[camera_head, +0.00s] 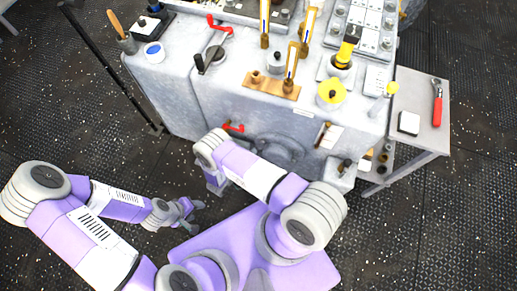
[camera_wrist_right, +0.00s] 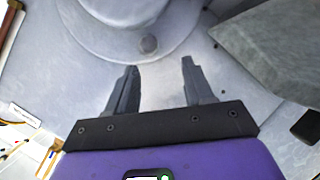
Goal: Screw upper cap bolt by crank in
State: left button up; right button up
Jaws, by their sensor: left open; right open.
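A second red handle (camera_head: 233,127) shows on the machine's front face, partly behind my right arm. The front face has a round cap (camera_head: 277,150). In the right wrist view a round grey flange (camera_wrist_right: 95,40) carries a dark bolt head (camera_wrist_right: 149,43), beyond the fingertips; I cannot tell if it is the upper cap bolt. My right gripper (camera_wrist_right: 160,75) is open and empty. My left gripper (camera_head: 192,215) is open and empty, low in front of the machine.
A grey block (camera_wrist_right: 270,45) stands close right of my right fingers. A side table (camera_head: 415,130) holds a red-handled tool (camera_head: 437,105) and a white box (camera_head: 409,123). Brass gauges (camera_head: 291,65) and a yellow-topped part (camera_head: 331,93) stand on the machine. The floor at far right is clear.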

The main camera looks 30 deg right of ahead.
aim_at(262, 143)
jog(key=shift+h, duration=0.8)
jog(key=x, duration=0.2)
jog(key=b+x, duration=0.1)
jog(key=x, duration=0.1)
jog(key=s+x, duration=0.1)
jog(key=x, duration=0.2)
jog(key=shift+d+f+b, duration=0.1)
jog(key=shift+d+b, duration=0.15)
jog(key=shift+b, duration=0.1)
jog(key=shift+c, duration=0.3)
jog(key=shift+s, duration=0.1)
grip_shut()
